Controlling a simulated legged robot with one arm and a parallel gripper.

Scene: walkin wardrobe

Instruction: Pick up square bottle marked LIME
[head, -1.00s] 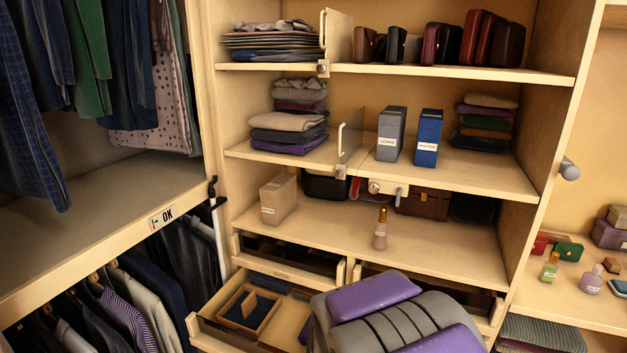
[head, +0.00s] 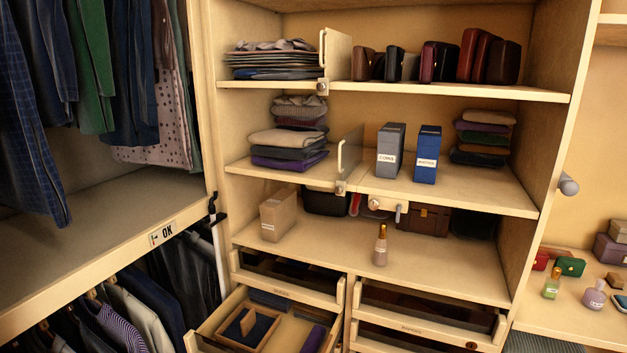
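A small green bottle (head: 551,283) with a gold cap and a pale label stands on the right-hand shelf, near the right edge of the head view. Its label is too small to read, so I cannot tell whether it says LIME. A round-looking lilac bottle (head: 594,295) stands just right of it, apart. Another bottle (head: 380,247), pinkish with a tall gold cap, stands alone on the middle shelf; its label is also unreadable. My gripper is not in view.
The right-hand shelf (head: 568,315) also holds a green box (head: 569,266) behind the bottles and a purple box (head: 610,249). An upright panel (head: 553,165) with a grey knob (head: 568,184) divides it from the middle shelves. An open drawer (head: 222,322) juts out at the lower left.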

